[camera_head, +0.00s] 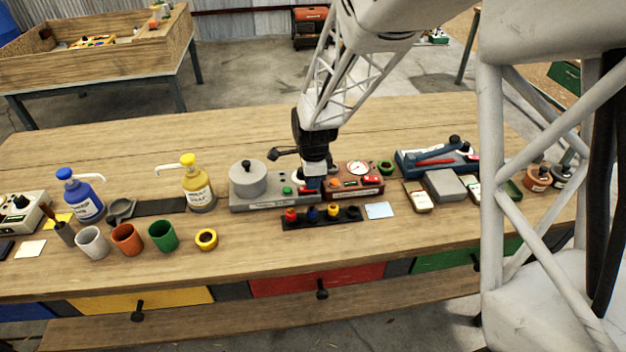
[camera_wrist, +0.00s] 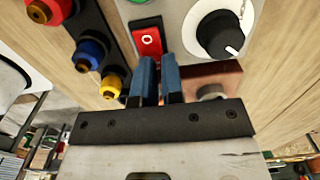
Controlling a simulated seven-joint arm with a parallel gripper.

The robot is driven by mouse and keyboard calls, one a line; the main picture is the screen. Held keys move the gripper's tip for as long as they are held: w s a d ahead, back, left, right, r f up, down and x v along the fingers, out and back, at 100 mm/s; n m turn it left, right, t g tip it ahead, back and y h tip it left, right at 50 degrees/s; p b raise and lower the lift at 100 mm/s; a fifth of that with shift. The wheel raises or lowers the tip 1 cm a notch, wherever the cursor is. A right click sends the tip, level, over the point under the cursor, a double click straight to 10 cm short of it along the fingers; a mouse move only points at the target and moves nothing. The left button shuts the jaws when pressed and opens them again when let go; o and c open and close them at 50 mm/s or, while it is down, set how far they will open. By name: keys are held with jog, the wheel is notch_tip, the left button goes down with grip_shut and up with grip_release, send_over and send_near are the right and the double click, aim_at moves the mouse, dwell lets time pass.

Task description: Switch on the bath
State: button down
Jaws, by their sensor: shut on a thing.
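The bath is a grey unit (camera_head: 275,203) with a round lidded pot (camera_head: 248,180) on its left and a control panel on its right. In the wrist view its panel (camera_wrist: 178,14) carries a red rocker switch (camera_wrist: 148,40) with a white mark and a black knob (camera_wrist: 219,36). My gripper (camera_head: 313,188) points down over the right end of the panel. In the wrist view its blue fingers (camera_wrist: 159,60) are close together at the switch's lower right edge, a narrow gap between them. What they are shut on is unclear. Contact with the switch cannot be told.
A red-brown device (camera_head: 357,180) with a dial stands close on the right. A yellow-topped pump bottle (camera_head: 198,188) stands left. Bare table (camera_head: 250,270) lies in front.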

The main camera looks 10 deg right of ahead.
jog(key=shift+s+a+f, duration=0.55)
jog(key=shift+a+f, duration=0.2)
jog(key=shift+a, duration=0.1)
jog(key=shift+r, duration=0.1)
notch_tip(320, 180, up, 15)
jog(key=w, duration=0.1)
jog(key=shift+d+r, duration=0.15)
jog(key=shift+d, duration=0.2)
dwell(0.4)
